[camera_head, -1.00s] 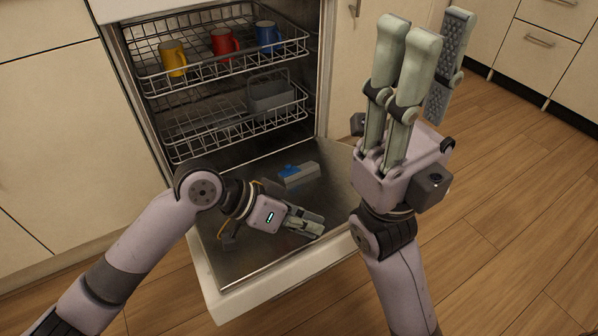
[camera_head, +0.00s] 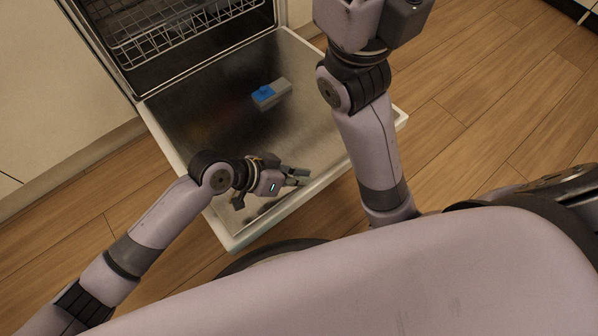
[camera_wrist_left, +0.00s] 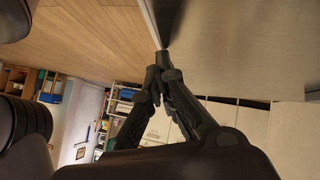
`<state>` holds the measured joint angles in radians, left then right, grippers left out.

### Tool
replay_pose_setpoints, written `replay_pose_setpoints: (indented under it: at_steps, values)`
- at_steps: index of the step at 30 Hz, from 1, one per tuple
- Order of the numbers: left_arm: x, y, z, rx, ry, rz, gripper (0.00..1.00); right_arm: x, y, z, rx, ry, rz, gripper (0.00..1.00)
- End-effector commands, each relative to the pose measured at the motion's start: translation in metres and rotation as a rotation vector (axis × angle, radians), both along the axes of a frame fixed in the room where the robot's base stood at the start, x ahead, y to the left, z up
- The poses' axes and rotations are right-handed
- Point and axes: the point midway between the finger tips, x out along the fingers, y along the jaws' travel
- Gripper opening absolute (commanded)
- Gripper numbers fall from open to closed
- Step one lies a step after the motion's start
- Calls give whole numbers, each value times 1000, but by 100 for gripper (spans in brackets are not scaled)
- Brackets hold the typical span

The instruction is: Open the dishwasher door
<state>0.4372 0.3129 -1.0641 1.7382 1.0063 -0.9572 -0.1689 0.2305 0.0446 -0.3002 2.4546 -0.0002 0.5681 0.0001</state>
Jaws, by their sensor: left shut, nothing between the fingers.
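The dishwasher door (camera_head: 215,120) is folded down and open. Its metal inner face points up, and its pale front edge (camera_head: 300,205) faces my body. My left gripper (camera_head: 301,177) is over the door's inner face near that front edge. Its fingers are shut with nothing between them. In the left wrist view the fingertips (camera_wrist_left: 163,68) meet close to the edge of a grey metal panel (camera_wrist_left: 240,45), which looks like the door; I cannot tell if they touch it. Of my right gripper only the palm shows, at the top of the head view; its fingers are cut off.
A grey and blue dispenser (camera_head: 270,94) is set in the door's inner face. The wire lower rack (camera_head: 165,40) is inside the dishwasher. Wooden floor (camera_head: 480,95) lies clear to the right. A cabinet front (camera_head: 50,80) stands at the left.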

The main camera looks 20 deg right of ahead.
Motion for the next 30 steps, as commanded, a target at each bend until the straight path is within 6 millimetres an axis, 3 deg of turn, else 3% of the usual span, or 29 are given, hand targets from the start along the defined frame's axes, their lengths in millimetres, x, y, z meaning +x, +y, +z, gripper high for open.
replay_pose_setpoints:
  at_steps: [13, 24, 30]
  values:
    - [0, 7, 5, 2, 2, -1, 0, -1, 0, 0, 0, -1, 0, 29]
    - [1, 63, 55, 3, -1, 1, 0, 0, 0, 0, 0, 0, 0, 29]
    - [2, 84, 74, 1, 0, 0, 0, 0, 0, 0, 0, 0, 0, 29]
